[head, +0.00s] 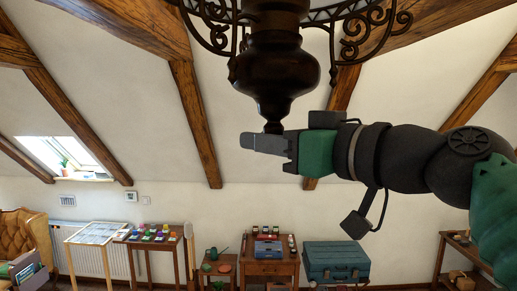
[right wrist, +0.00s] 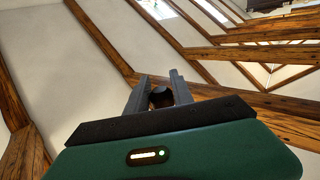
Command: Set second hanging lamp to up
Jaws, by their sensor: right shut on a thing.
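A hanging lamp (head: 274,68) with a dark turned body and scrolled black ironwork hangs at the top middle of the head view, its upper part cut off. Its body tapers to a small knob at the bottom. My right gripper (head: 262,143) reaches in from the right, level, with its grey fingers at this knob. In the right wrist view the dark knob (right wrist: 160,97) sits between the two fingers of the gripper (right wrist: 160,84), which is shut on it. My left gripper is not in view.
Sloped beams (head: 195,120) and pale walls surround the lamp. Far below stand a table with coloured pots (head: 155,235), a wooden cabinet (head: 270,268) and a teal chest (head: 336,261). The air left of the lamp is clear.

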